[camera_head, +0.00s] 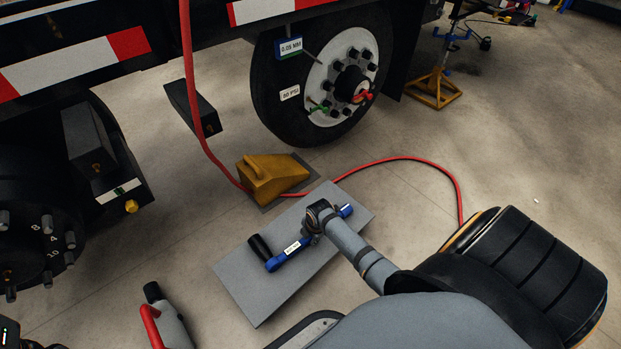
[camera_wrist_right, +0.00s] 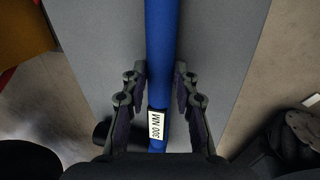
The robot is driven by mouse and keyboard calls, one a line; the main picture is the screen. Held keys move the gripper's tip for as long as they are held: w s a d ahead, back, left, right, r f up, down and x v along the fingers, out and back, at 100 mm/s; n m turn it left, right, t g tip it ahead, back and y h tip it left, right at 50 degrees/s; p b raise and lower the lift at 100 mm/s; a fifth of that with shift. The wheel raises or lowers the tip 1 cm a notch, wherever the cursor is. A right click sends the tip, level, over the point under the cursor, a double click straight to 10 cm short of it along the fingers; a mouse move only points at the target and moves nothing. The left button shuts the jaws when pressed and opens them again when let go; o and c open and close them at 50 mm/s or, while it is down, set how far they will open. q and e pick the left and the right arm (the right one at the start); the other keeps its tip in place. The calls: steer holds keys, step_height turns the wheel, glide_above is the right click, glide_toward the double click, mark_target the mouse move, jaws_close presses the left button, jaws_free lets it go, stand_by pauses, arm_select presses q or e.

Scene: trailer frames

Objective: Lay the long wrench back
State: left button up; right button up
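The long wrench (camera_head: 293,247) is a blue bar with a white label, above or on a grey board (camera_head: 255,300) on the floor. In the right wrist view the blue wrench (camera_wrist_right: 161,45) runs down the middle, its label reading 300 NM. My right gripper (camera_head: 315,236) is at the wrench, over the board. In the wrist view the fingers (camera_wrist_right: 161,85) sit close against both sides of the bar. I cannot tell whether the wrench touches the board. A black cylinder (camera_head: 259,246) is beside its near end. My left gripper is not clearly in view.
A yellow wheel chock (camera_head: 270,180) stands behind the board, beside the tyre (camera_head: 275,95). A red hose (camera_head: 410,159) curves over the floor. A yellow stand (camera_head: 433,90) is at upper right.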

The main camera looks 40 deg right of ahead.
steer(key=o, duration=0.5)
steer(key=shift+r, duration=0.1)
steer(key=shift+c, duration=0.2)
steer(key=shift+s, duration=0.1)
steer(key=v, duration=1.2)
